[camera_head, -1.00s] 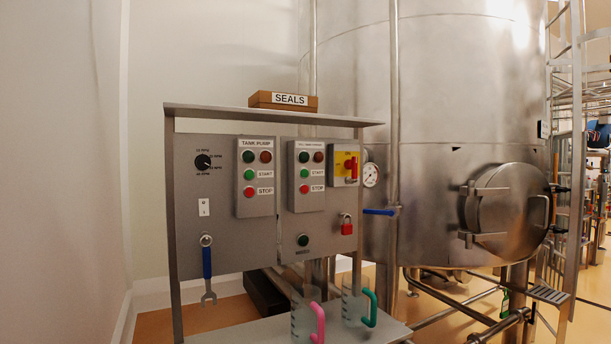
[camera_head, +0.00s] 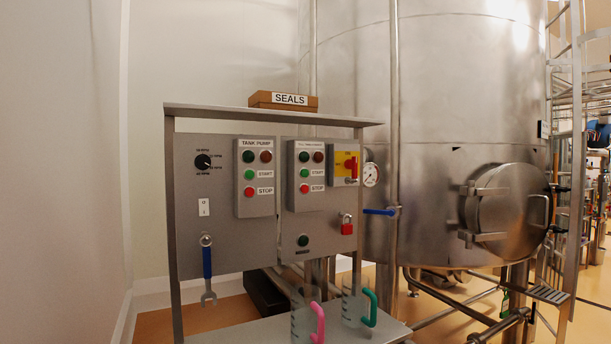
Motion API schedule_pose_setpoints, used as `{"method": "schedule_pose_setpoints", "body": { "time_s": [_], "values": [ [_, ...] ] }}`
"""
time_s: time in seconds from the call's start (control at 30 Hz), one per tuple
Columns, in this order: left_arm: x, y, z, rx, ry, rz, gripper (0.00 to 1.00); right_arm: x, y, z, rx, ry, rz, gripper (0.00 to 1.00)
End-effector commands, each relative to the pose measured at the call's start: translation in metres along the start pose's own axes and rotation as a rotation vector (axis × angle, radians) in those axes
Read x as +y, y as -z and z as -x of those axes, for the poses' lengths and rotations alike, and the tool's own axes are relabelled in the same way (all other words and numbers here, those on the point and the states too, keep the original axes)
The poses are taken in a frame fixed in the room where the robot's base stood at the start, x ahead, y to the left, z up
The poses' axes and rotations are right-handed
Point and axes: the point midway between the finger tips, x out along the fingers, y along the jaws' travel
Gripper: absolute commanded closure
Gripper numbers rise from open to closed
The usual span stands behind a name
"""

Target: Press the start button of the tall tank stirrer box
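The tall tank stirrer box (camera_head: 311,197) is the right one of two small grey button boxes on the control panel; its top label is too small to read surely. Its green button (camera_head: 305,173) sits beside a START label, above a red button (camera_head: 304,188) beside a STOP label. Two dark round lamps, one greenish and one reddish, sit at its top. The similar TANK PUMP box (camera_head: 246,198) is to its left, with its own green and red buttons. Neither of my grippers is in view, and nothing covers the buttons.
A red switch on yellow (camera_head: 351,167) and a red padlock (camera_head: 347,229) are right of the box. A blue wrench (camera_head: 207,262) hangs at left. Jugs with pink (camera_head: 318,323) and green (camera_head: 370,307) handles stand on the lower shelf. A SEALS box (camera_head: 284,101) lies on top. A large steel tank (camera_head: 460,90) stands behind.

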Motion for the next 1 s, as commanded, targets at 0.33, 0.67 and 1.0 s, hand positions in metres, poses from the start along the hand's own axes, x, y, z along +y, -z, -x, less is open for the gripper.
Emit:
{"method": "schedule_pose_setpoints", "body": {
  "time_s": [0.33, 0.67, 1.0],
  "values": [
    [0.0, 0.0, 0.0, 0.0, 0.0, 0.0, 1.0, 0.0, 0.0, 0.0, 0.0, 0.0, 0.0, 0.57],
    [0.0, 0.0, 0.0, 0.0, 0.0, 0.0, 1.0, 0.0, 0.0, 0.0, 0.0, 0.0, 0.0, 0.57],
    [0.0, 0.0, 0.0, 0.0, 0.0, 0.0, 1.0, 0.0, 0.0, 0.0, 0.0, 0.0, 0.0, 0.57]
  ]
}}
